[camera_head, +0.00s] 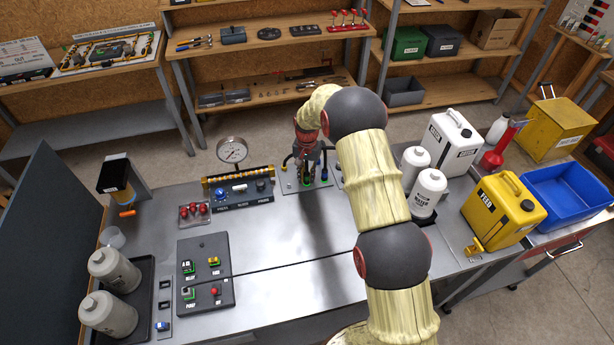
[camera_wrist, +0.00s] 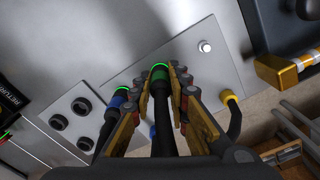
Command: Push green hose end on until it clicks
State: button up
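The green hose end (camera_wrist: 160,72) is a black hose with a green ring, seen in the wrist view at the grey port plate (camera_wrist: 205,65). My gripper (camera_wrist: 162,82) has a finger on each side of this hose, close against it just behind the ring, and looks shut on it. I cannot tell whether the end is fully seated. In the head view my gripper (camera_head: 307,170) points down at the plate at the back of the bench, and my arm hides part of the area.
A blue-ringed hose (camera_wrist: 118,100) is close left of my gripper and a yellow-ended hose (camera_wrist: 230,97) is to the right. A pressure gauge (camera_head: 232,150) stands left of the plate. White bottles (camera_head: 428,190) stand to the right. The bench middle (camera_head: 285,255) is clear.

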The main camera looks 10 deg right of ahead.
aim_at(307, 173)
jog(key=o, duration=0.5)
notch_tip(307, 173, up, 12)
dwell(0.6)
